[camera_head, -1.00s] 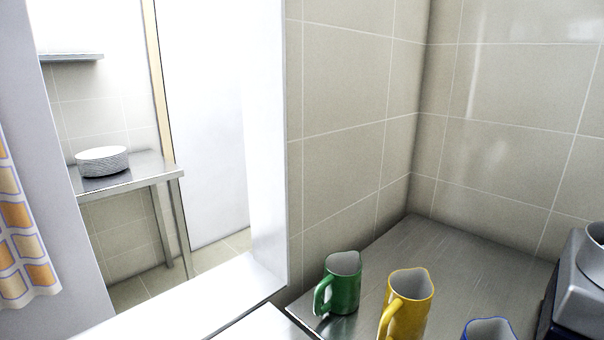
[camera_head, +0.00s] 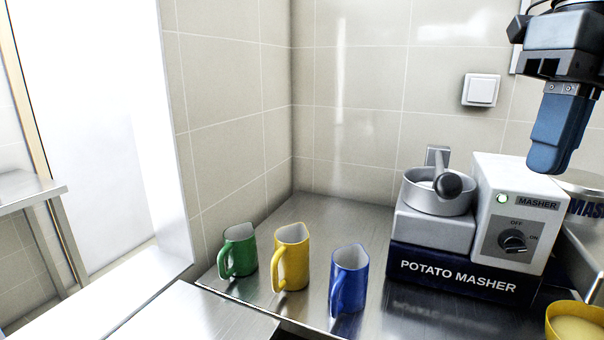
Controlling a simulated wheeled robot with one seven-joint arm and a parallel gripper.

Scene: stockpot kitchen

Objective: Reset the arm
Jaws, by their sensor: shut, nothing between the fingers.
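My gripper (camera_head: 557,165) hangs at the upper right of the head view, fingers pointing down. Its blue fingers are together, with nothing seen between them.
Green (camera_head: 238,250), yellow (camera_head: 291,257) and blue (camera_head: 348,279) mugs stand upright on the steel counter (camera_head: 330,210). A potato masher (camera_head: 445,232) stands right of them, its lamp green. A yellow container (camera_head: 575,320) is at the lower right corner.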

